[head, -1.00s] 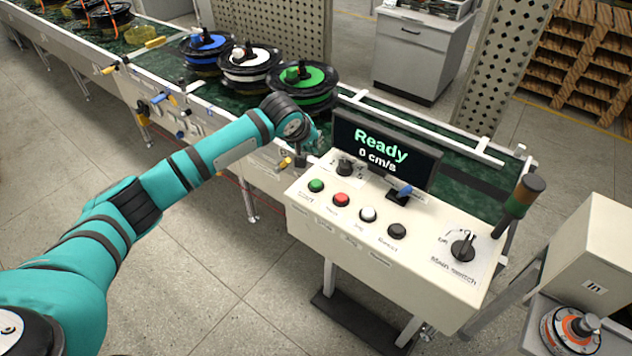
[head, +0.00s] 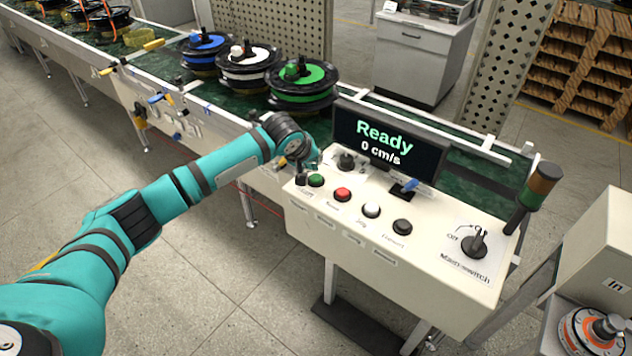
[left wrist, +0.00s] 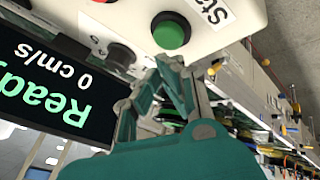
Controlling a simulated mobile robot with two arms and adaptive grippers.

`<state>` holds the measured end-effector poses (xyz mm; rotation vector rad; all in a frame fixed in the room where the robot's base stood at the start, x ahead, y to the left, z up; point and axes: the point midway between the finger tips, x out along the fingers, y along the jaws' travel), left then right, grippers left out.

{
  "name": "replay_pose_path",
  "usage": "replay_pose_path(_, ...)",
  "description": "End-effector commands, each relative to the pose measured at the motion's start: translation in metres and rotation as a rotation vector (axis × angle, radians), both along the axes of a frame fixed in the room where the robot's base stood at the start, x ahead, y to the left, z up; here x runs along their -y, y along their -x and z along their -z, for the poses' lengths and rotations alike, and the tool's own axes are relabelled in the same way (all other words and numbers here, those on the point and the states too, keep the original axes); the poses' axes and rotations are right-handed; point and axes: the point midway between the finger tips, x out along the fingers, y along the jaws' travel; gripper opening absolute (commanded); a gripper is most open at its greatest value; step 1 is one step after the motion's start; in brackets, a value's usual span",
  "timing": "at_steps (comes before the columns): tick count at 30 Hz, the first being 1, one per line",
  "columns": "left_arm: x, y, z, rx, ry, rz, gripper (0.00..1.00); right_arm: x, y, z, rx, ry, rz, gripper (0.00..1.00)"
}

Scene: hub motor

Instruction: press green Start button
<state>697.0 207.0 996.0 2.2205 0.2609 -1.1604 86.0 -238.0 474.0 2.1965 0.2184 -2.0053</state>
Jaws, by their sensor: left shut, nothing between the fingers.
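The green Start button (head: 316,180) is the leftmost of the row of buttons on the white control panel (head: 350,225). In the left wrist view the green button (left wrist: 171,33) shows large at the top, on the panel face beside the partly cut-off label "Sta". My left gripper (head: 301,178) is shut and empty, just left of the green button in the head view. In the left wrist view its closed fingertips (left wrist: 171,64) point at the button's lower edge, very close to it. I cannot tell whether they touch. The right gripper is not in view.
A red button (head: 342,194), a white button (head: 372,210) and a black button (head: 402,226) follow to the right. A screen (head: 387,143) reading "Ready 0 cm/s" stands behind. A main switch (head: 474,243) and signal lamp (head: 538,186) are at the right. A conveyor with hub motors runs behind.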

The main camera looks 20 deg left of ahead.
Motion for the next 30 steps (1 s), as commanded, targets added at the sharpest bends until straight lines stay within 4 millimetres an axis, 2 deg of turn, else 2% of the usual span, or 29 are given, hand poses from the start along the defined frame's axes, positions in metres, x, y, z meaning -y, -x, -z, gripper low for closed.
replay_pose_path(11,-0.0002,-0.0001,0.0040,0.000,0.001,-0.001,0.00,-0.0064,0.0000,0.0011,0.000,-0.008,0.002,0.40)
replay_pose_path(30,-0.0001,0.0000,0.0040,0.000,0.001,-0.001,0.00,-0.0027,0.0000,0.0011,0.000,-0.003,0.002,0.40)
